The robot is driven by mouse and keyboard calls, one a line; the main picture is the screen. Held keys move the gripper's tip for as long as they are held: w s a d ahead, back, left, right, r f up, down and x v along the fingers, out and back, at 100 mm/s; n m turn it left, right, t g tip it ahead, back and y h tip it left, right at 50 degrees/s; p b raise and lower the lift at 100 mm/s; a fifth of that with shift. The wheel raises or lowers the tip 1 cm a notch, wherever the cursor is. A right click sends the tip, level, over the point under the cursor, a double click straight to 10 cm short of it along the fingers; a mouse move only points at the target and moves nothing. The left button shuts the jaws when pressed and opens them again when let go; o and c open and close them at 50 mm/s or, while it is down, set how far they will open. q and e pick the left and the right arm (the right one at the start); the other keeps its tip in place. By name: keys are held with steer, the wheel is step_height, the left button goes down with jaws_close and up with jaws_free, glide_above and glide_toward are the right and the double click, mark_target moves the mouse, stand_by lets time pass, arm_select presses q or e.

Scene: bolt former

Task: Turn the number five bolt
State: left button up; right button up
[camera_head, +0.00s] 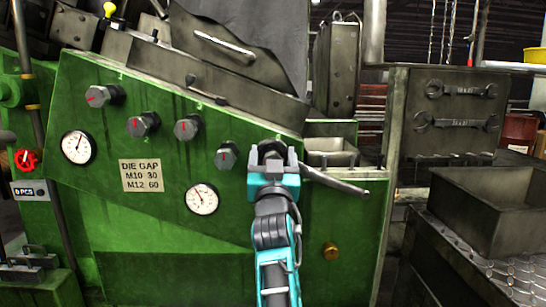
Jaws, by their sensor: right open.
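A row of dark hex bolts runs down to the right across the green sloped panel (110,205). The first bolt (103,95), second bolt (143,123), third bolt (188,127) and fourth bolt (227,155) show, with red marks on their faces. The fifth bolt (268,147) is at the right end, mostly hidden by my right gripper (271,160). That gripper is open, with its grey fingers at either side of the bolt. I cannot tell whether they touch it. My left gripper is out of view.
A grey lever (335,181) sticks out just right of my gripper. Dial gauges (202,198) and a die gap plate (142,175) sit on the panel. At the right are a metal bin (495,200) and a board (455,115) with two wrenches.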

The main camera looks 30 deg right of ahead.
steer(key=c, duration=1)
steer(key=shift+o, duration=0.2)
steer(key=shift+r+n+y+p, duration=0.2)
steer(key=shift+n+y+p, duration=0.4)
steer(key=shift+n+p, duration=0.55)
steer(key=n+t+y+p, duration=0.1)
steer(key=n+p, duration=0.2)
steer(key=shift+a, duration=0.1)
steer(key=shift+w+n+y+p, duration=0.1)
steer(key=shift+n+y+p, duration=0.5)
steer(key=shift+n+y, duration=0.3)
steer(key=shift+a+f+n+y, duration=0.15)
steer(key=shift+n+y, duration=0.1)
steer(key=shift+n, duration=0.4)
steer(key=shift+d+f+n+y, duration=0.1)
steer(key=shift+n+y, duration=0.15)
steer(key=shift+n, duration=0.35)
steer(key=shift+a, duration=0.1)
steer(key=o, duration=1)
steer(key=shift+c, duration=0.2)
